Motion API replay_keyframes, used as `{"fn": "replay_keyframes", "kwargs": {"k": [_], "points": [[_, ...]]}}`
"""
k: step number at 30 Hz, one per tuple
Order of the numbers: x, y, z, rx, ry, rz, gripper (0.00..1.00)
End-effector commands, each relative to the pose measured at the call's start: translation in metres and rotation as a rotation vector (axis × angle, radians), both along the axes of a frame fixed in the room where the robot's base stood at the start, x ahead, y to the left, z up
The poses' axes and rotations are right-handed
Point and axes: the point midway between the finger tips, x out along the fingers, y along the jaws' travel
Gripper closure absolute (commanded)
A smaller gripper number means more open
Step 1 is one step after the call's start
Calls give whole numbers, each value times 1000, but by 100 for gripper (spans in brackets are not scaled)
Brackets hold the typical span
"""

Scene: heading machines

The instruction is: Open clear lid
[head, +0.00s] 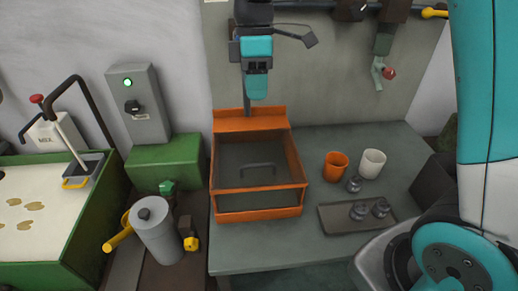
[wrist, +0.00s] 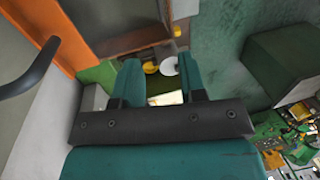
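The orange-framed box (head: 290,208) stands on the table, with a raised orange board at its back. Its clear lid (head: 232,178) lies across the top and looks shut. A dark bar handle (head: 258,164) is on the lid. In the wrist view the dark curved handle (wrist: 38,66) is at the left, outside my fingers. My gripper (head: 257,94) hangs above the back of the box in the head view, apart from the handle. In the wrist view the two teal fingers (wrist: 161,80) are spread, with no object held between them.
An orange cup (head: 335,166), a white cup (head: 372,163) and a tray (head: 328,218) with small metal parts are right of the box. A grey cylinder (head: 160,238) and a green trough (head: 90,220) are at the left. A pipe with a red-knobbed valve (head: 387,73) is behind.

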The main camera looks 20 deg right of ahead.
Motion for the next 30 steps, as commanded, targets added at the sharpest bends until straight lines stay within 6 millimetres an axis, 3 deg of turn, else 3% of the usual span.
{"fn": "replay_keyframes", "kwargs": {"k": [5, 21, 30], "points": [[-1, 0, -18, -2, 9, 13, 62], [-24, 6, -133, -2, 9, 11, 62], [-30, 8, -167, -2, 4, 10, 62]]}}
